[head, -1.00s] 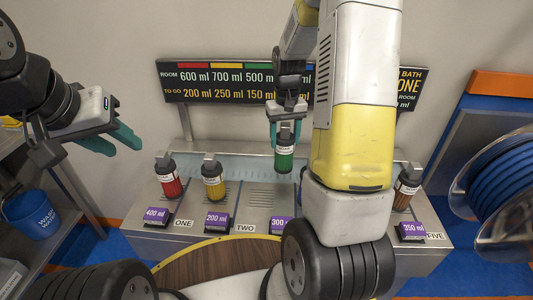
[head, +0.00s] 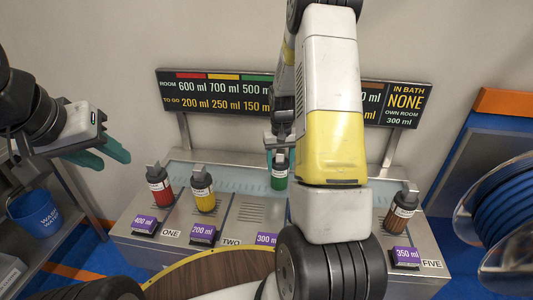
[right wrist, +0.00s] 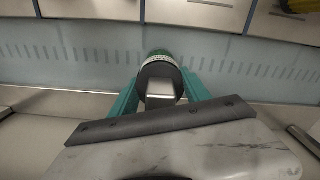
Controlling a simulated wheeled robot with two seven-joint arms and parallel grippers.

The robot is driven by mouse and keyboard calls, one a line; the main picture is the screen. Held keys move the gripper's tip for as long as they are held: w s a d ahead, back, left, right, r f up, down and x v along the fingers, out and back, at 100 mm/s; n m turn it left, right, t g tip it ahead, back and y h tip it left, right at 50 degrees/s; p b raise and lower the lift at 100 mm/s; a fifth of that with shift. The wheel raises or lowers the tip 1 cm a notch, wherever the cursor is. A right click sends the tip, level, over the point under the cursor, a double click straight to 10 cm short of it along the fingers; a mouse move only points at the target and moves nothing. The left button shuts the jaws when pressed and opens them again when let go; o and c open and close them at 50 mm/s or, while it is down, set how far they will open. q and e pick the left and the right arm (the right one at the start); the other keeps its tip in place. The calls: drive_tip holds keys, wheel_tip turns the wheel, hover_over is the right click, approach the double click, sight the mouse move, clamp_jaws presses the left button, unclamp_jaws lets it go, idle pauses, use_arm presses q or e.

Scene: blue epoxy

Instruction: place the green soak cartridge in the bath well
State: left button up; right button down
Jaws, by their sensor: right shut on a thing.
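The green soak cartridge (head: 279,178) is held upright in my right gripper (head: 279,158), which is shut on it. It appears over the pale blue bath well (head: 235,178), the long strip at the back of the steel counter. I cannot tell whether its lower end is inside the well or above it. In the right wrist view the cartridge's dark cap and green body (right wrist: 160,68) sit between the teal fingers, with the bath well (right wrist: 75,68) behind. My left gripper (head: 102,155) is open and empty at the left, away from the counter.
A red cartridge (head: 159,188), a yellow one (head: 203,192) and a brown one (head: 402,208) stand on the counter (head: 150,255) behind purple volume tags. The sign board (head: 400,105) rises behind. My right arm hides the counter's middle right. A blue reel (head: 510,220) is at right.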

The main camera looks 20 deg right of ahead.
drive_tip(key=shift+f, duration=0.5)
drive_tip(key=c, duration=0.5)
unclamp_jaws()
wheel_tip(320, 180, up, 12)
drive_tip(key=shift+a+r, duration=0.1)
drive_tip(key=shift+r, duration=0.15)
drive_tip(key=s+a+r+t, duration=0.2)
drive_tip(key=s+a+r, duration=0.2)
drive_tip(key=s, duration=0.3)
drive_tip(key=s+a+r+n+t+y, duration=0.1)
drive_tip(key=s+a+r+t, duration=0.1)
drive_tip(key=s+a+r, duration=0.2)
drive_tip(key=s+a+r+n+t+y, duration=0.1)
drive_tip(key=s+a+r, duration=0.3)
drive_tip(key=s+r, duration=0.5)
drive_tip(key=s+t, duration=0.1)
drive_tip(key=s, duration=0.2)
drive_tip(key=shift+a+r, duration=0.2)
drive_tip(key=shift+a, duration=0.1)
